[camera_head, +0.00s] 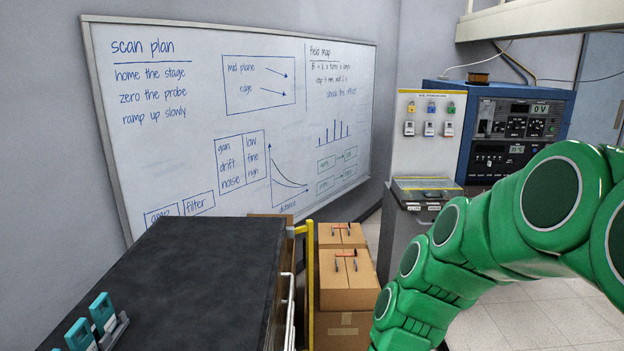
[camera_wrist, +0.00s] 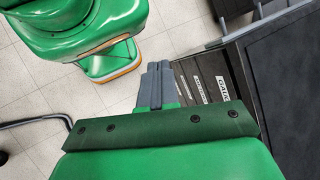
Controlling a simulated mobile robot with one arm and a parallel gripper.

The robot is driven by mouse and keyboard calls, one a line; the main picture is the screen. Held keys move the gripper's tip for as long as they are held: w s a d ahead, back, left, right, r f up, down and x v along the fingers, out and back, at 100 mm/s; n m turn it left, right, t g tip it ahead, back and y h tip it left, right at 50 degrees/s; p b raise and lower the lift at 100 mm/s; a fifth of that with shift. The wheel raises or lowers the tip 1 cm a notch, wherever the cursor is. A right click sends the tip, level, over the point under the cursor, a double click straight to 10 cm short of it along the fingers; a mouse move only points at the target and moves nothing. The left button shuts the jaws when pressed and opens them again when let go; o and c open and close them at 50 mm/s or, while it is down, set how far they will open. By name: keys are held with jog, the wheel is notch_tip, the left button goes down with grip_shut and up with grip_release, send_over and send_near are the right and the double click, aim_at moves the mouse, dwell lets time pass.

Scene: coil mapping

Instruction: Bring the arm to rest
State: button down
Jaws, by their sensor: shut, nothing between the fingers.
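My green arm (camera_head: 500,235) reaches in from the right edge of the head view and bends down to the bottom edge, in front of the boxes and the grey cabinet. My gripper is out of sight in the head view. In the wrist view my gripper (camera_wrist: 158,70) shows its two grey fingers together, shut and empty. It points toward the tiled floor, beside a dark drawer cabinet (camera_wrist: 208,60) with white labels. The fingertips overlap the cabinet's left edge in the picture; I cannot tell how far apart they are.
A black-topped bench (camera_head: 190,285) holds teal devices (camera_head: 103,313) at lower left. Cardboard boxes (camera_head: 347,282) stand beside a yellow post (camera_head: 310,290). A whiteboard (camera_head: 240,110) hangs behind. A blue instrument rack (camera_head: 510,125) stands at right. Tiled floor (camera_head: 540,325) shows at lower right.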

jog(key=s+d+r+n+t+h, duration=0.2)
jog(key=s+d+r+t+h, duration=0.1)
jog(key=s+d+h, duration=0.2)
jog(key=s+d, duration=0.2)
jog(key=d, duration=0.1)
jog(key=shift+s+d+r, duration=0.3)
jog(key=shift+d+r, duration=0.05)
jog(key=shift+d, duration=0.05)
dwell(0.8)
